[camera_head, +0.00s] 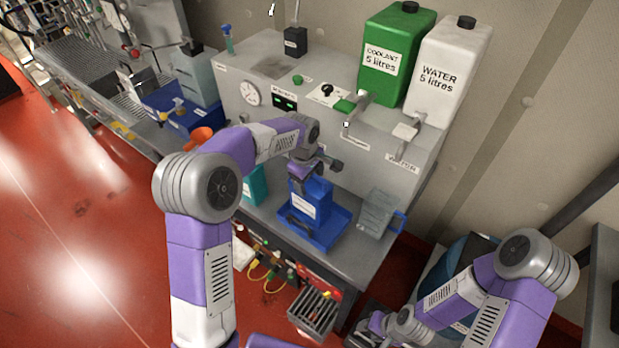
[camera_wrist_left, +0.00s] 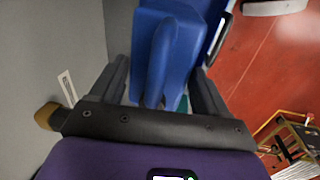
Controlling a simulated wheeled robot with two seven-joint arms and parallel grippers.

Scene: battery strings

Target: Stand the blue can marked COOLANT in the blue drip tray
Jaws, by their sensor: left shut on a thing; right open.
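The blue can (camera_head: 313,197) with a white label is upright over the blue drip tray (camera_head: 327,237) on the bench's lower shelf. The label is too small to read. I cannot tell whether the can's base touches the tray floor. My left gripper (camera_head: 307,172) is shut on the can's top handle. In the left wrist view the can (camera_wrist_left: 168,18) fills the space ahead, its handle between the fingers of my left gripper (camera_wrist_left: 162,75). My right gripper (camera_head: 378,328) is open at the bottom right, away from the tray, and partly hard to make out.
A teal container (camera_head: 256,185) stands left of the tray and a clear jug (camera_head: 377,213) with a blue handle stands right. Above are the green COOLANT tank (camera_head: 390,85) and white WATER tank (camera_head: 443,82), with taps over the shelf. A wire basket (camera_head: 314,313) hangs below.

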